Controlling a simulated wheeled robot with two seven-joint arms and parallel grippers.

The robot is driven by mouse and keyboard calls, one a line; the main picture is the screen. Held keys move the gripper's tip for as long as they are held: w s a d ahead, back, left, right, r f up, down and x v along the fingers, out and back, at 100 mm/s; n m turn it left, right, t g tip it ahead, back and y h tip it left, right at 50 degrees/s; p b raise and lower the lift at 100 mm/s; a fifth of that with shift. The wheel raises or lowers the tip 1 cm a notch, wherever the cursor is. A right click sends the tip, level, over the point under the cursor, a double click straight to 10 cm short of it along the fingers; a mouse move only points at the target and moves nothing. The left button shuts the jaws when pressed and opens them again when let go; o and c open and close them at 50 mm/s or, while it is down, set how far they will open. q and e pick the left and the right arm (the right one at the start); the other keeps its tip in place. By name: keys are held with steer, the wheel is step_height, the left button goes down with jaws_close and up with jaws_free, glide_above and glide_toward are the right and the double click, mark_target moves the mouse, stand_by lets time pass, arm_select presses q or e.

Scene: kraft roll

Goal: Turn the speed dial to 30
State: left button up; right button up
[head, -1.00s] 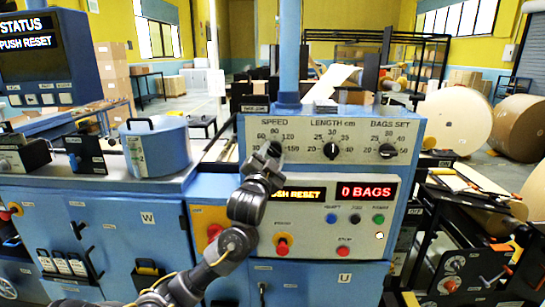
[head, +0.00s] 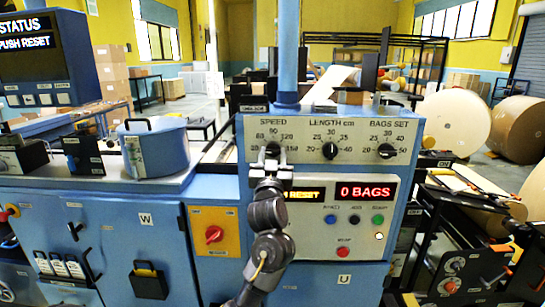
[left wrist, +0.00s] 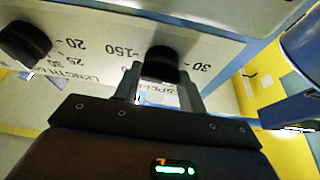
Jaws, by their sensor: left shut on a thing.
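The black speed dial (head: 272,149) is at the left of the cream control panel, under the word SPEED, with its scale numbers around it. My left gripper (head: 270,164) reaches up to it from below and hides part of the dial and the lower scale. In the left wrist view the speed dial (left wrist: 162,65) sits between the two fingers of my left gripper (left wrist: 163,86), which are shut on it. There the 150 and 30 marks lie either side of it. The dial's pointer direction cannot be made out. My right gripper is not in view.
The length dial (head: 330,151) and bags set dial (head: 387,151) are to the right on the same panel. Below are a red 0 BAGS display (head: 366,191) and several buttons. A red rotary switch (head: 214,234) on a yellow plate is at the lower left.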

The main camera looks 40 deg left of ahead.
arm_select(q)
steer(key=shift+n+y, duration=0.4)
steer(key=shift+n, duration=0.1)
steer(key=o, duration=1)
steer(key=shift+g, duration=0.3)
steer(key=b+v, duration=0.3)
steer(key=v, duration=0.7)
steer(key=shift+s+d+f, duration=0.15)
steer(key=shift+s, duration=0.2)
